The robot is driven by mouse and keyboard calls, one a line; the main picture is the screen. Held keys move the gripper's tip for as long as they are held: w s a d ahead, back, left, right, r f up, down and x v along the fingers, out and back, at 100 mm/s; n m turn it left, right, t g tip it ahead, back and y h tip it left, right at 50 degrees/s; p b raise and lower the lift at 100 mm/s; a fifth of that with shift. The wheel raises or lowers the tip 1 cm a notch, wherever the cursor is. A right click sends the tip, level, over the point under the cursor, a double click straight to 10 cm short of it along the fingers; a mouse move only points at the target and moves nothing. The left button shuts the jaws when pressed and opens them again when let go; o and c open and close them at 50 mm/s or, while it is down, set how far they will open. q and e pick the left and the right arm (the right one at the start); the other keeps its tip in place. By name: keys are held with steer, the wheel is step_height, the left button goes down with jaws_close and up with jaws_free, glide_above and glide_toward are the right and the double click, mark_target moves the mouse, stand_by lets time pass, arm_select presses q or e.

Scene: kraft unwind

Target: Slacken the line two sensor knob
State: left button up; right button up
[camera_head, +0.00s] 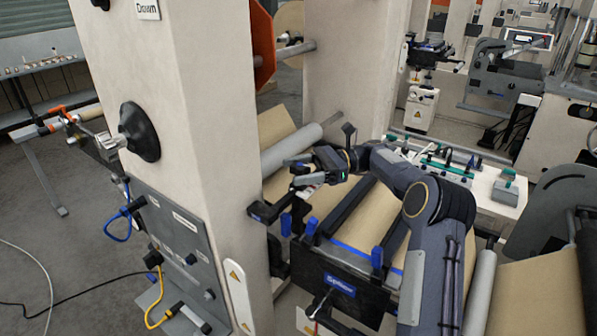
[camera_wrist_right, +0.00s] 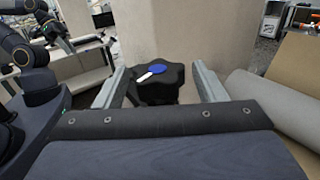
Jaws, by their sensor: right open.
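In the wrist view a black lobed knob (camera_wrist_right: 158,86) with a blue cap and a white pointer stands in front of the beige column. It appears between the two grey fingers of my right gripper (camera_wrist_right: 160,84), with a gap on either side. The gripper is open and holds nothing; I cannot tell how far its fingertips reach around the knob. In the head view my right gripper (camera_head: 290,184) points left toward the column, above the roller bracket. The knob is not clearly seen there. Dark arm parts, seemingly my left arm, show at the left of the wrist view, too small to read the jaws.
The beige column (camera_head: 185,150) stands close to my right gripper. A grey roller (camera_head: 292,150) and kraft paper lie behind it. A black bracket with blue clamps (camera_head: 342,284) is below. A control panel (camera_head: 177,240) with cables is on the column's near face.

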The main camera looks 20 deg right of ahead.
steer(key=d+b, duration=0.1)
steer(key=d, duration=0.6)
steer(key=shift+s+d, duration=0.3)
steer(key=shift+s, duration=0.05)
steer(key=shift+o, duration=0.4)
steer(key=s+a+m+t+h+b, duration=0.3)
steer(key=s+m+t+h+b, duration=0.15)
steer(key=m+t+b, duration=0.5)
steer(key=shift+n+t+h, duration=0.45)
steer(key=shift+n+t, duration=0.2)
steer(key=shift+t, duration=0.3)
steer(key=x, duration=0.5)
steer(key=p+x, duration=0.1)
steer(key=x, duration=0.2)
steer(key=shift+w+d+r, duration=0.15)
steer(key=shift+w+r, duration=0.05)
steer(key=shift+r, duration=0.2)
